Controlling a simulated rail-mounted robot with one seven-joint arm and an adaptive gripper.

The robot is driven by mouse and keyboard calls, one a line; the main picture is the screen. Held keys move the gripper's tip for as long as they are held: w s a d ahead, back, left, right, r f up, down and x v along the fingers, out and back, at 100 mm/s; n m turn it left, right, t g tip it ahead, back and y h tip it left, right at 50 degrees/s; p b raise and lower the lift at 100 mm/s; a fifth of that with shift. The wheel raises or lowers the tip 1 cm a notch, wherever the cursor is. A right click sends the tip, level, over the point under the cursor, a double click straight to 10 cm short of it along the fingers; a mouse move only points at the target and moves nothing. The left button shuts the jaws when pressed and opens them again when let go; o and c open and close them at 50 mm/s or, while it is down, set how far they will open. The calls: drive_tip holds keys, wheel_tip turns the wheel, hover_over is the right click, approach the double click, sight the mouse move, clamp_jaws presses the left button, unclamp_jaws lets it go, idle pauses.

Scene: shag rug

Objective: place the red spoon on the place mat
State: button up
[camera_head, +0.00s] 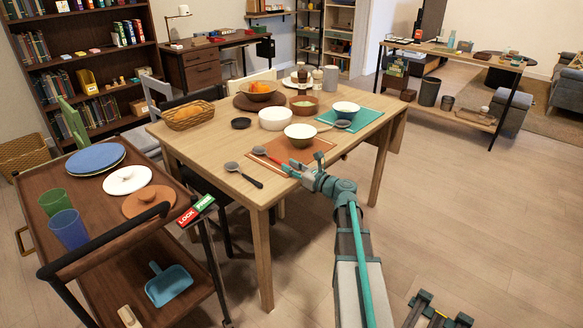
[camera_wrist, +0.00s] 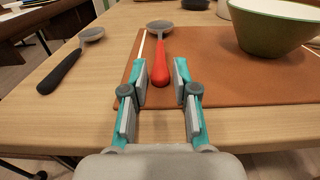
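The red spoon (camera_wrist: 160,67) has a red handle and a grey bowl. In the wrist view it appears to lie over the left part of the brown place mat (camera_wrist: 205,80), handle toward me. It also shows in the head view (camera_head: 272,158), on the left side of this mat (camera_head: 318,156). My gripper (camera_wrist: 160,76) is open, with its fingertips on either side of the handle's near end and gaps on both sides. In the head view my gripper (camera_head: 297,170) is at the mat's near edge. I cannot tell its exact height above the mat.
A black-handled spoon (camera_wrist: 68,64) lies left of the mat on bare wood. A green bowl (camera_wrist: 272,25) stands on the mat to the right. A teal mat (camera_head: 362,121) with a bowl (camera_head: 346,108) lies farther right. A cart (camera_head: 90,215) stands left of the table.

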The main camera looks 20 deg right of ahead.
idle(0.3)
